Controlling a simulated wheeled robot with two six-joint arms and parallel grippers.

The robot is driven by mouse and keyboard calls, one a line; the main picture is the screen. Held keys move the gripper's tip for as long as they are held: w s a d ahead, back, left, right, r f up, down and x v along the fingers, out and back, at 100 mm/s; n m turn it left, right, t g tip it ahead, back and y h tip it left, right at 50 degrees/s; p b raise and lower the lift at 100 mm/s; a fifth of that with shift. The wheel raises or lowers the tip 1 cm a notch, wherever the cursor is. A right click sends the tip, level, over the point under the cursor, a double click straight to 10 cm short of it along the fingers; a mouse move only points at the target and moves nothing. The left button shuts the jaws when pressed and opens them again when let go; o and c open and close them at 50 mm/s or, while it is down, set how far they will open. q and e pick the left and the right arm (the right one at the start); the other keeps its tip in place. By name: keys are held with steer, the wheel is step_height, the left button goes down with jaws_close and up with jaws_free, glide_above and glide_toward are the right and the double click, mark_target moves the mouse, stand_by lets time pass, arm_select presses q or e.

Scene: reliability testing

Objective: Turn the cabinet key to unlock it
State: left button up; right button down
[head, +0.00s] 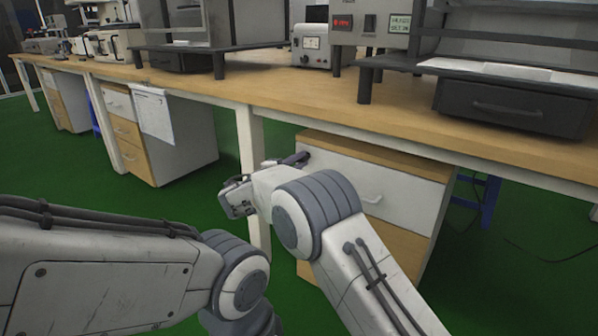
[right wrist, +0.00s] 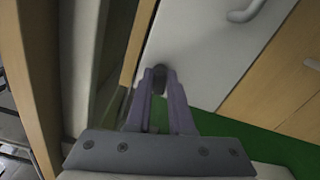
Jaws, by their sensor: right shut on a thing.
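The cabinet (head: 408,196) under the bench has a white top drawer with a curved handle and wooden panels. In the right wrist view its white front (right wrist: 200,45) appears tilted. My right gripper (head: 303,158) is at the upper left corner of that front. In the right wrist view my right gripper (right wrist: 160,84) is shut on a small dark piece, the key (right wrist: 159,79), at the white front. Most of the key is hidden between the fingertips, so its turn angle cannot be told. My left gripper is out of view; only its arm shows.
The wooden bench top (head: 290,92) runs above the cabinet, with a white bench leg (head: 250,140) close to my right wrist. Another drawer cabinet (head: 185,140) stands further left. Instruments stand on the bench. Green floor is open between the cabinets.

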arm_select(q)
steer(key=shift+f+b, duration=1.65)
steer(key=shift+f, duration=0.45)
arm_select(e)
steer(key=shift+f+m, duration=0.1)
steer(key=shift+m, duration=1.5)
steer(key=c, duration=0.8)
jaws_free()
steer(key=shift+a, duration=0.1)
